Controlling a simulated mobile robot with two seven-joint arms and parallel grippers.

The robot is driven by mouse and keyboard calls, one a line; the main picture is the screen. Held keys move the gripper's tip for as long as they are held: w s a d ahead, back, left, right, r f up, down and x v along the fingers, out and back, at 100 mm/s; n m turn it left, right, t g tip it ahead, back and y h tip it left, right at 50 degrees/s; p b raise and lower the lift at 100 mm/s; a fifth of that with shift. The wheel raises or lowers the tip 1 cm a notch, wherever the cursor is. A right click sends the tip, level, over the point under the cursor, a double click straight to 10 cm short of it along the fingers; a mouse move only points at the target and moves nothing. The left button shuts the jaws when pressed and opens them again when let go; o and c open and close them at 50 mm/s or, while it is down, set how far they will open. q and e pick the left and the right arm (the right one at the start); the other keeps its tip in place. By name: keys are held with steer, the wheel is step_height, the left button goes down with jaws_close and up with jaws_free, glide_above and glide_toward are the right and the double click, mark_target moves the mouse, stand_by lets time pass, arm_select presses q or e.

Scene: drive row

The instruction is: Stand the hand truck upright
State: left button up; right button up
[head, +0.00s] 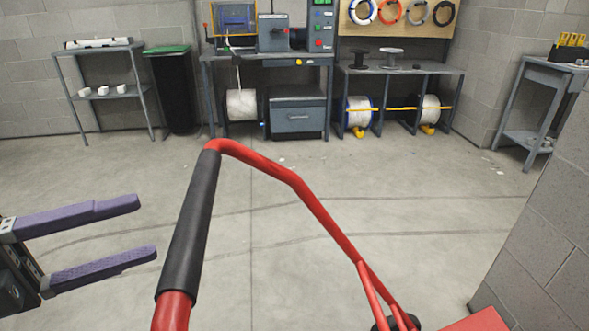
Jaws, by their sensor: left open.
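The red hand truck (318,211) fills the front middle of the head view. Its handle bar has a black grip (190,225), and its frame runs down to the lower right, where a dark round part, perhaps a wheel, is partly cut off by the bottom edge. My left gripper (147,228) is at the lower left with its two purple fingers spread apart. It is open and empty, to the left of the black grip and apart from it in the picture. My right gripper is not in view.
A workbench (268,57) with equipment, cable reels and a drawer unit stands along the back wall. A dark bin (174,90) with a green lid and a small shelf (105,92) stand back left. A block wall (545,225) closes off the right. The middle floor is clear.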

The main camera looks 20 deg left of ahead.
mark_target(199, 212)
arm_select(q)
steer(key=x, duration=0.8)
steer(key=shift+d, duration=0.1)
steer(key=shift+c, duration=0.3)
jaws_close()
stand_by(0.8)
